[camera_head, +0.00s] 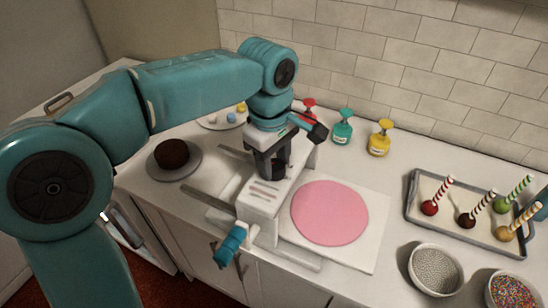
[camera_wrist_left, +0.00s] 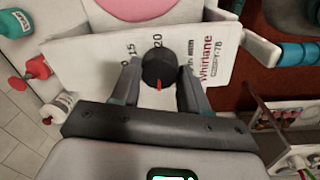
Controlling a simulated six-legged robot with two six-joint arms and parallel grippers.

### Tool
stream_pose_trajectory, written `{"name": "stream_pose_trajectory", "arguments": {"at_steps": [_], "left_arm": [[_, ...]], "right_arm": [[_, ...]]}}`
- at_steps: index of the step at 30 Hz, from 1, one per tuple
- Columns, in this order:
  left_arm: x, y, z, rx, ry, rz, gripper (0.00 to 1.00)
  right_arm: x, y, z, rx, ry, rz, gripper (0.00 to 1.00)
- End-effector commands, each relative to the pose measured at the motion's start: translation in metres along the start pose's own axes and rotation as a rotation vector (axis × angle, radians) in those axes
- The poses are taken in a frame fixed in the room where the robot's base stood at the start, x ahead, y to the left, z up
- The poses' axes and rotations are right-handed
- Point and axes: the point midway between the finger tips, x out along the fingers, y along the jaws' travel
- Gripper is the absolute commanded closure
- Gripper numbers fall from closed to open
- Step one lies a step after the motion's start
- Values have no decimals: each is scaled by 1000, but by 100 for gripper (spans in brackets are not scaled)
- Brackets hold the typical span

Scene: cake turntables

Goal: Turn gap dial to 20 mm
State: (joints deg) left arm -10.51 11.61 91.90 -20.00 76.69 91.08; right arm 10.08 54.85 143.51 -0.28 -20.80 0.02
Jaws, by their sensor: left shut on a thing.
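The white dough sheeter (camera_head: 262,198) stands on the counter in the head view. Its black gap dial (camera_wrist_left: 159,68) shows in the wrist view on a white panel (camera_wrist_left: 222,62) printed with 15, 20 and "Whirlane". The dial's red mark (camera_wrist_left: 159,85) points down in that view, toward my wrist, away from the printed 15 and 20. My left gripper (camera_head: 270,166) reaches down onto the sheeter, and in the wrist view its fingers (camera_wrist_left: 160,78) are shut on the dial from both sides. In the head view the gripper hides the dial. My right gripper is not seen.
A pink dough disc (camera_head: 330,212) lies on the sheeter's board, right of the rollers. A teal crank handle (camera_head: 230,246) sticks out in front. A dark cake (camera_head: 172,153) is at left; several bottles stand behind. A tray (camera_head: 413,213) of cake pops and two bowls are at right.

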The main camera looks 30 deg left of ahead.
Motion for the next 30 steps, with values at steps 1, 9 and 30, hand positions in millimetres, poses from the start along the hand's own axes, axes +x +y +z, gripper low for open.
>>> {"name": "stream_pose_trajectory", "arguments": {"at_steps": [1, 9, 30], "left_arm": [[-1, 0, -1, 29, 0, -2, 86], [-2, 0, -1, 262, -17, -2, 86], [-2, 2, -2, 924, -67, -1, 86]], "right_arm": [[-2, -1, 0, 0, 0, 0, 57], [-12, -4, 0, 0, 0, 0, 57], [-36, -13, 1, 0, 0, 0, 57]]}}
